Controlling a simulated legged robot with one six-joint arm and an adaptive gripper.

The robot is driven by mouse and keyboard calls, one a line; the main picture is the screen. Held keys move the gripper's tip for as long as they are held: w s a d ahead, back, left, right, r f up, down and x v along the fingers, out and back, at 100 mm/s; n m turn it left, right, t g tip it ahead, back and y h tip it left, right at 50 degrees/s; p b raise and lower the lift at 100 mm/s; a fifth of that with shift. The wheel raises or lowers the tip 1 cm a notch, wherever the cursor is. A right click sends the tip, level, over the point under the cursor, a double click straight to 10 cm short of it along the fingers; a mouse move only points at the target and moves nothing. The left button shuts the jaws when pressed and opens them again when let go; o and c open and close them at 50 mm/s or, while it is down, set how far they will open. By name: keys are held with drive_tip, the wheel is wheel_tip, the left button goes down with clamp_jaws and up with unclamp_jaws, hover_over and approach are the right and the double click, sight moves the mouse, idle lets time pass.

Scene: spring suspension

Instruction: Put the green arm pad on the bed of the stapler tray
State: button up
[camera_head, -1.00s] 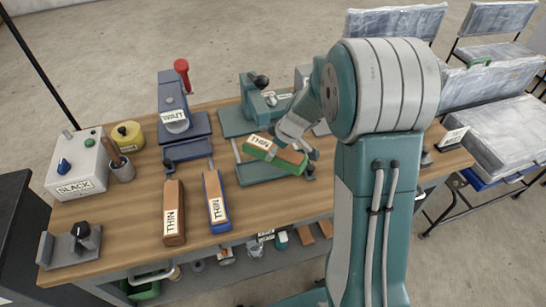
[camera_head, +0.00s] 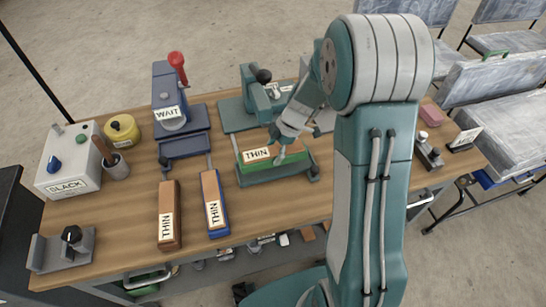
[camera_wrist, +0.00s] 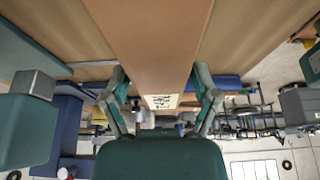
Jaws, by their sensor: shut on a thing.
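The green arm pad (camera_head: 258,162), with a brown top, green sides and a THIN label, lies lengthwise along the green stapler tray (camera_head: 285,177) in the head view. It looks level, with its long side parallel to the tray's front edge. Whether it rests on the bed or hovers just above is unclear. My gripper (camera_head: 280,149) is shut on the pad near its middle. In the wrist view the pad's brown top (camera_wrist: 150,40) fills the middle, between the fingers of my gripper (camera_wrist: 162,95). Most of the tray's bed is hidden under the pad.
The green stapler (camera_head: 262,100) stands behind the tray. A blue stapler (camera_head: 168,100) marked WAIT stands left. A SLACK box (camera_head: 68,165) and yellow tin (camera_head: 122,130) are at far left.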

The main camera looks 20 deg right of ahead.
sight(277, 151)
drive_tip(key=f, duration=0.1)
drive_tip(key=d+f, duration=0.1)
drive_tip(key=f, duration=0.1)
drive_tip(key=shift+d, duration=0.2)
drive_tip(key=shift+a, duration=0.5)
drive_tip(key=o, duration=1.1)
drive_tip(key=shift+a, duration=0.35)
drive_tip(key=shift+d, duration=0.6)
drive_tip(key=v, duration=1.2)
drive_tip(key=shift+a, duration=0.1)
drive_tip(key=s+a+r+m+t+h, duration=0.2)
drive_tip(key=s+r+m, duration=0.5)
drive_tip(key=s+m, duration=0.2)
drive_tip(key=s+a+r+m+t+h, duration=0.2)
drive_tip(key=s+r+m, duration=0.5)
drive_tip(key=s, duration=0.5)
drive_tip(key=shift+a+m+t, duration=0.4)
drive_tip(key=shift+m+t, duration=0.4)
drive_tip(key=shift+m, duration=0.2)
drive_tip(key=shift+r, duration=0.1)
